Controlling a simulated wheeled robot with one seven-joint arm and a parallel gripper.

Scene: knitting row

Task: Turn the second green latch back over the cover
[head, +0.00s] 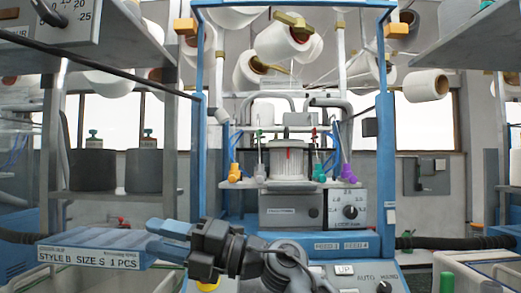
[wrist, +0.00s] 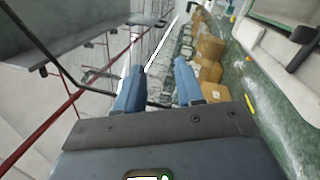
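My gripper (wrist: 159,66) is open and empty in the wrist view, its two blue fingers apart over a far view of the floor. In the head view my gripper (head: 150,238) points left at the lower left, well away from the knitting machine's head. On the machine stands a pale ribbed cylinder (head: 289,163) with a red mark. A green piece (head: 320,172) sits to its right, and a small green-topped rod (head: 259,136) stands at its left. I cannot tell which green part is the second latch, or make out the cover. The wrist view shows neither.
A blue machine frame (head: 384,150) surrounds the cylinder, with orange (head: 234,172) and purple (head: 346,172) pieces beside it. A dial box (head: 349,208) is below. Shelves stand left and right. Cardboard boxes (wrist: 209,47) line the floor.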

